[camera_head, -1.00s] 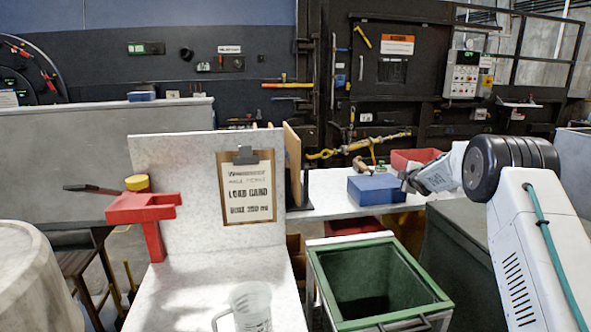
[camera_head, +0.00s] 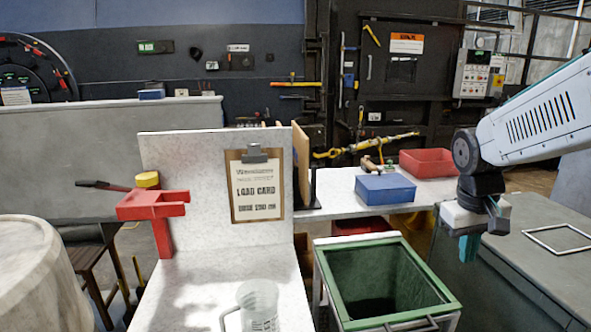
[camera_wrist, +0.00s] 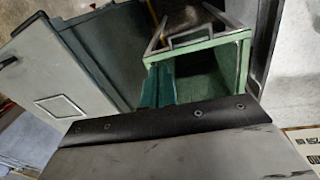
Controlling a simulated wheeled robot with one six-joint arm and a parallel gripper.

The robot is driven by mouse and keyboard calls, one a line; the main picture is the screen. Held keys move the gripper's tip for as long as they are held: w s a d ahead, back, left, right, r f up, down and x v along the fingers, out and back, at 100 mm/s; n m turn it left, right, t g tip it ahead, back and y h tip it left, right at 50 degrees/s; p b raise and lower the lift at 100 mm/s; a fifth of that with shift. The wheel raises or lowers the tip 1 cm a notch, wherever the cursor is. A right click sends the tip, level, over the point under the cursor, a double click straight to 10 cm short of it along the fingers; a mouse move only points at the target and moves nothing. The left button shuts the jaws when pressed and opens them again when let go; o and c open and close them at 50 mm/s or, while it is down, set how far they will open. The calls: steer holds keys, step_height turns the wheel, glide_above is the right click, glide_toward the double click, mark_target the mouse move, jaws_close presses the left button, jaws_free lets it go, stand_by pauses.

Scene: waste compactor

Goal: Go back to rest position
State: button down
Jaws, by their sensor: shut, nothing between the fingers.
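My gripper (camera_head: 470,247) hangs at the right, pointing down, with nothing held. It is to the right of the open green bin (camera_head: 330,278) and in front of the back table's right end. In the wrist view its teal fingers (camera_wrist: 157,86) are together, with the green bin (camera_wrist: 205,52) beyond them. The rest of my arm reaches in from the right edge.
A grey cabinet (camera_head: 545,270) with a square handle stands below and right of my gripper. A blue box (camera_head: 385,188) and a red tray (camera_head: 428,162) are on the back table (camera_head: 335,205). A clear jug (camera_head: 258,303) stands on the front bench.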

steer(key=s+a+r, duration=0.1)
steer(key=s+a, duration=0.2)
steer(key=s, duration=0.7)
steer(key=s+a+r+t+y, duration=0.1)
steer(key=s+a, duration=0.3)
steer(key=s, duration=0.7)
steer(key=shift+s+r+m+y, duration=0.25)
steer(key=shift+r+m+y, duration=0.05)
steer(key=shift+r, duration=0.1)
steer(key=c, duration=2.1)
jaws_free()
steer(key=shift+c, duration=0.2)
